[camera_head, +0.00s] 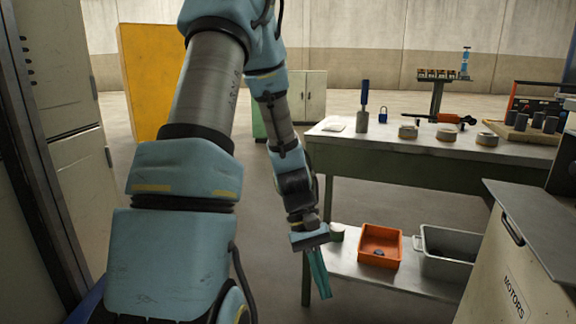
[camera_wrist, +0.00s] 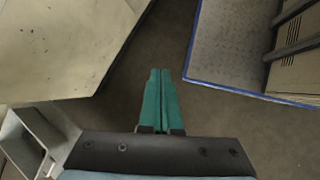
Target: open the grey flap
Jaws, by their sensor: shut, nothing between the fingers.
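No part in either view can be told for certain as the grey flap. My gripper (camera_head: 323,292) hangs low in the head view, in front of the workbench's lower shelf, with its teal fingers pointing down. In the wrist view my gripper (camera_wrist: 161,74) has its two fingers together, with nothing held between them and bare floor beyond the tips. It touches nothing that I can see.
A workbench (camera_head: 400,160) with tools stands at the right; its lower shelf holds an orange bin (camera_head: 365,236) and a grey bin (camera_head: 425,238). A box marked MOTORS (camera_head: 515,290) is at near right. A pale cabinet (camera_head: 65,100) stands left. Floor between is clear.

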